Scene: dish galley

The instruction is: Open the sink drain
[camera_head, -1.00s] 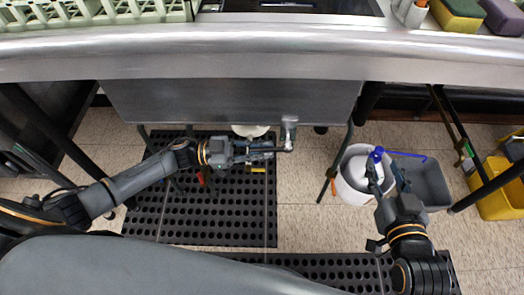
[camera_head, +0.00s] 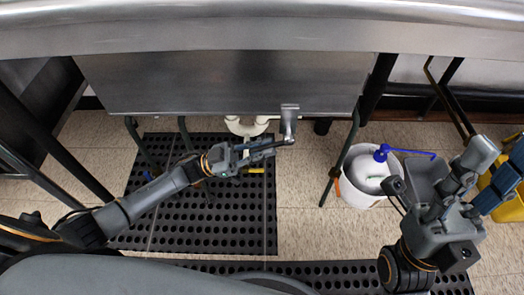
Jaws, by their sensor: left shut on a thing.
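The sink basin (camera_head: 220,85) hangs under the steel counter. A metal drain fitting (camera_head: 290,120) comes down at the basin's lower right. A thin dark drain lever (camera_head: 288,143) runs left from its lower end. My left gripper (camera_head: 268,150) reaches in from the left under the basin. It is shut on the lever; its fingers cover part of it. A white drain pipe (camera_head: 246,126) shows just behind the left gripper.
A white bucket (camera_head: 362,195) with a blue-handled brush (camera_head: 382,153) stands on the floor right of the sink leg (camera_head: 341,165). A grey bin (camera_head: 424,180) and a yellow bucket (camera_head: 505,208) are further right. Black perforated mats (camera_head: 235,215) cover the floor below.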

